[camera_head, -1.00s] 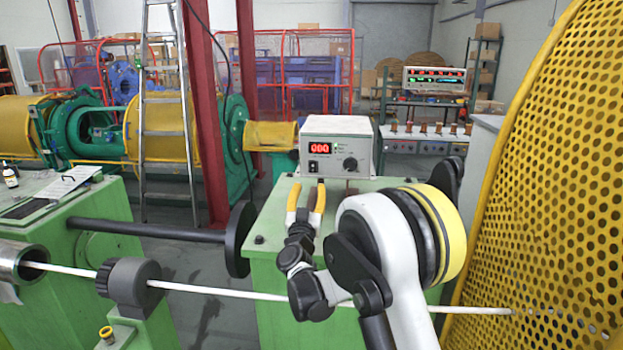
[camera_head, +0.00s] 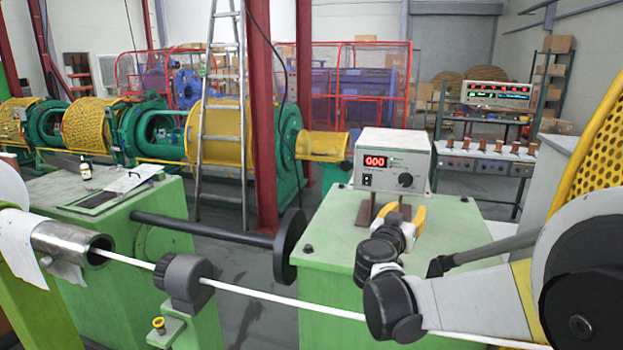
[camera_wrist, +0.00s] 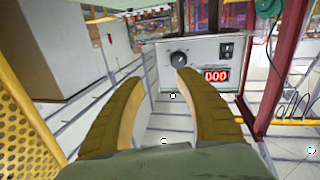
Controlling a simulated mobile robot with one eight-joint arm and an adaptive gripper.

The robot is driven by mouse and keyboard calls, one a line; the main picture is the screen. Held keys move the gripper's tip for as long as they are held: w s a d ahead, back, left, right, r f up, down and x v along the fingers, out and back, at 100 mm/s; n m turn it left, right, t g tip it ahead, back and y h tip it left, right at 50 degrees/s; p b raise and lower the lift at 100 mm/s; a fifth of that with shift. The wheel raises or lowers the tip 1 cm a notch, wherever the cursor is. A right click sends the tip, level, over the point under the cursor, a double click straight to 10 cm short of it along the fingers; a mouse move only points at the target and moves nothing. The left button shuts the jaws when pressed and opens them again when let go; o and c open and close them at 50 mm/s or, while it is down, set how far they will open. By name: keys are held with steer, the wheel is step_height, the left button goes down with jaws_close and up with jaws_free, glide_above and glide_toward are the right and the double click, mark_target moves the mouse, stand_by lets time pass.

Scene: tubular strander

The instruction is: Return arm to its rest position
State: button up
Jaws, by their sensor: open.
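My gripper (camera_head: 405,214) is in the right half of the head view, over the green cabinet, in front of the white control box (camera_head: 393,150). Its two yellow fingers also show in the wrist view (camera_wrist: 158,80), spread apart with nothing between them. In the wrist view the control box (camera_wrist: 205,65) appears beyond the fingertips, upside down, with its dial and red display. My arm runs from the gripper to the lower right of the head view, bent at the wrist.
The white strand (camera_head: 270,298) crosses low past the grey guide (camera_head: 184,282), and my arm overlaps it. The green cabinet (camera_head: 445,220) stands below the gripper. A yellow perforated guard (camera_head: 598,130) rises at the right. A ladder (camera_head: 222,120) stands behind.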

steer(key=s+d+f+n+g+y, duration=0.1)
steer(key=s+f+g, duration=0.15)
steer(key=s, duration=0.65)
steer(key=s+d+f+n+g+y, duration=0.1)
steer(key=s+d+f+g+y, duration=0.15)
steer(key=s, duration=0.65)
steer(key=s+a+f+n+g+y, duration=0.1)
steer(key=s+a+f+y, duration=0.1)
steer(key=s+a, duration=0.3)
steer(key=s+a+f+n+g+y, duration=0.2)
steer(key=s+a+f+y, duration=0.1)
steer(key=s, duration=0.8)
step_height(320, 180, down, 2)
steer(key=shift+s+a+f+n+y, duration=0.1)
steer(key=shift+s+a+n+y, duration=0.25)
steer(key=shift+a, duration=0.55)
